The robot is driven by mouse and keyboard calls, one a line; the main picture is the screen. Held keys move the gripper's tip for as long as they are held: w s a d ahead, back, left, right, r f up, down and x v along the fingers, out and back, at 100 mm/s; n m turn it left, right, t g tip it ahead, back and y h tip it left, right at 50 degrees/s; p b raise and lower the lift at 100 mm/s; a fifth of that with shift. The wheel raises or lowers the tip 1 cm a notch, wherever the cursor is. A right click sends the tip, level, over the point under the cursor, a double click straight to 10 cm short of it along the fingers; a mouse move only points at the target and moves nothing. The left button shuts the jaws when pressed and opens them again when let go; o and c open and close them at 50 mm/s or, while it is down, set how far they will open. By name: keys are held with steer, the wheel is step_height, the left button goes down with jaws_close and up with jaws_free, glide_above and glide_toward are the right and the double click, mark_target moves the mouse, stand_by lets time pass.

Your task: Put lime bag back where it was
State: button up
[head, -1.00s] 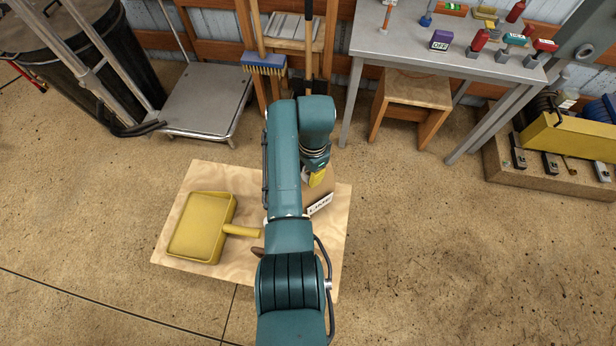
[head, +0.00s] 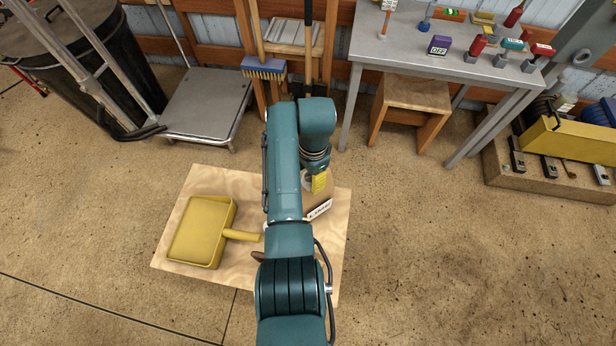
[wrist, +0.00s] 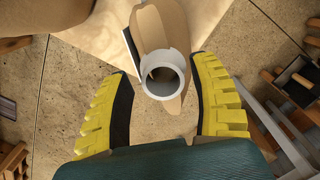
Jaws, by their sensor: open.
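The lime bag is a tan bag with a white label (head: 319,209) that reads as lime. In the head view it stands on a plywood board, mostly hidden by my arm. In the wrist view the tan bag (wrist: 152,28) shows with a round white open spout (wrist: 161,75) at its near end. My gripper (wrist: 161,82) is open, with one yellow finger on each side of the spout and a visible gap to both. In the head view my gripper (head: 319,183) is just over the bag's top.
A yellow scoop or dustpan (head: 203,232) lies on the plywood board (head: 180,268) left of my arm. A flat cart (head: 205,108), a blue-headed broom (head: 264,69), a wooden stool (head: 408,96) and a grey table (head: 425,52) stand behind. The floor at right is clear.

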steer(key=w+d+r+n+t+p, duration=0.1)
steer(key=w+d+r+n+t, duration=0.15)
steer(key=r+t, duration=0.7)
steer(key=w+d+r+n+t+p, duration=0.1)
steer(key=w+d+r+n+t, duration=0.15)
steer(key=r, duration=1.45)
steer(key=s+d+r+n+t+h, duration=0.15)
steer(key=s+r+n+t, duration=0.45)
steer(key=s+r+t, duration=0.95)
step_height(320, 180, up, 44)
steer(key=s+g+p, duration=0.2)
steer(key=g+p, duration=0.2)
steer(key=p, duration=3.4)
steer(key=shift+s+d+r+g, duration=0.15)
steer(key=shift+s+d+g, duration=0.1)
steer(key=shift+g, duration=0.1)
